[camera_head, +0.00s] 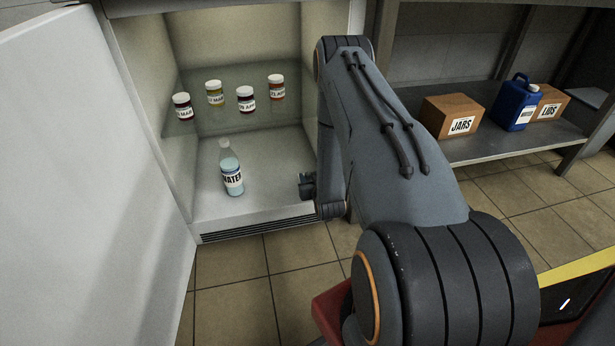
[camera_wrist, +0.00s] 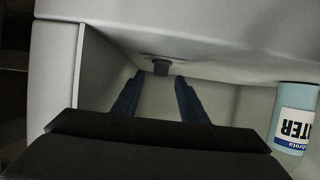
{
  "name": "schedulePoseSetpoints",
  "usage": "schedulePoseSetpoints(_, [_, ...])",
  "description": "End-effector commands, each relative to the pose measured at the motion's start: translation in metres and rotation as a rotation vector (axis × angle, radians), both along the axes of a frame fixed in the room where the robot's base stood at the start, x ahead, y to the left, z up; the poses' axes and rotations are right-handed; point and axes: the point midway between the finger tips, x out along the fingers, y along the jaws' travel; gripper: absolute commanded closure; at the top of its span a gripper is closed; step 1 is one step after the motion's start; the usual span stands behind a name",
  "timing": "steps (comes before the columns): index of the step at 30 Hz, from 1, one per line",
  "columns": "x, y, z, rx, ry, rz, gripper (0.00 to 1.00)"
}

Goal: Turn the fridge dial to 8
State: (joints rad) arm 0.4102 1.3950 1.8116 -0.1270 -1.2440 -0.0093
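The fridge (camera_head: 250,222) stands open, with its white door (camera_head: 85,180) swung to the left. In the wrist view a small dark knob, apparently the dial (camera_wrist: 161,67), sits on a pale surface inside the fridge. Its markings and setting are too small to read. My gripper (camera_wrist: 160,80) is open, its two fingers spread to either side of the line to the knob. The fingertips are close to the knob, but I cannot tell whether they touch it. In the head view my arm hides the dial and the fingers.
A water bottle (camera_head: 232,172) stands on the fridge floor; it also shows at the right of the wrist view (camera_wrist: 296,120). Several jars (camera_head: 246,100) stand on the glass shelf above. A box marked JARS (camera_head: 452,117) and a blue jug (camera_head: 514,105) stand on the right-hand shelf.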

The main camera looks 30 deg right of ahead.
Motion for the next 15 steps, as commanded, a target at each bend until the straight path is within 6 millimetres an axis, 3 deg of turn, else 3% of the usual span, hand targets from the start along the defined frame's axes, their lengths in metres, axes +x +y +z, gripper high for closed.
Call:
schedulePoseSetpoints(6, [0.027,-0.007,-0.013,0.000,-0.001,0.000,0.61])
schedulePoseSetpoints(15, [0.036,-0.010,-0.015,0.001,0.001,0.000,0.61])
